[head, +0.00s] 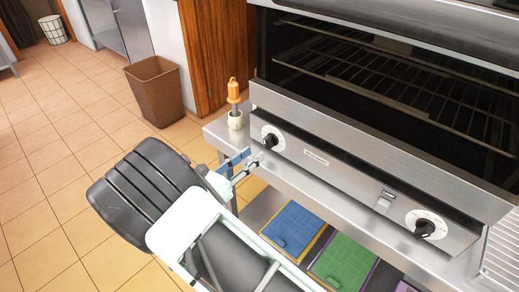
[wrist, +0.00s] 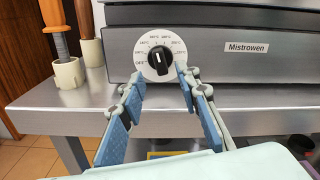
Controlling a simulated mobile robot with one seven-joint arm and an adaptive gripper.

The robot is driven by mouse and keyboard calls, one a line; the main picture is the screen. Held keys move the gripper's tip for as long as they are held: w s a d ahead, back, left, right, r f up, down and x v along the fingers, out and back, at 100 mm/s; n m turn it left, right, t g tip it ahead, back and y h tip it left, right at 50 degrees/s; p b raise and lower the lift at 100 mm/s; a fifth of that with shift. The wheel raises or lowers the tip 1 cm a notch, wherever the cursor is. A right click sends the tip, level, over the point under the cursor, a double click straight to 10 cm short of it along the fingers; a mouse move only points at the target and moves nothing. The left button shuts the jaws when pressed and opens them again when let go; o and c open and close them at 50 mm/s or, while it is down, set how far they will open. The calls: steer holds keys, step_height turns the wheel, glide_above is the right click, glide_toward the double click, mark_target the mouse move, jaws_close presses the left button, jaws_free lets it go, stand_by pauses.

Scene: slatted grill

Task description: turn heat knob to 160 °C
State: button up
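The heat knob (wrist: 159,60) is black on a round white dial with temperature marks, on the steel front panel. Its white pointer line stands about straight up; the small numbers are too blurred to read surely. In the head view it is the left knob (head: 271,141). My gripper (wrist: 162,82) is open, with its blue-padded fingertips just below and to either side of the knob. The right fingertip is close to the knob's edge; I cannot tell whether it touches. In the head view my gripper (head: 248,160) reaches the panel from the lower left.
A second knob (head: 425,230) and a small switch (head: 384,202) are on the panel's right. An orange-handled tool (head: 234,91) stands in a cream holder (head: 235,120) left of the grill. The steel ledge (wrist: 60,98) runs below the panel. A brown bin (head: 155,90) stands on the floor.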

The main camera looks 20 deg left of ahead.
steer(key=v, duration=0.6)
steer(key=shift+s, duration=0.25)
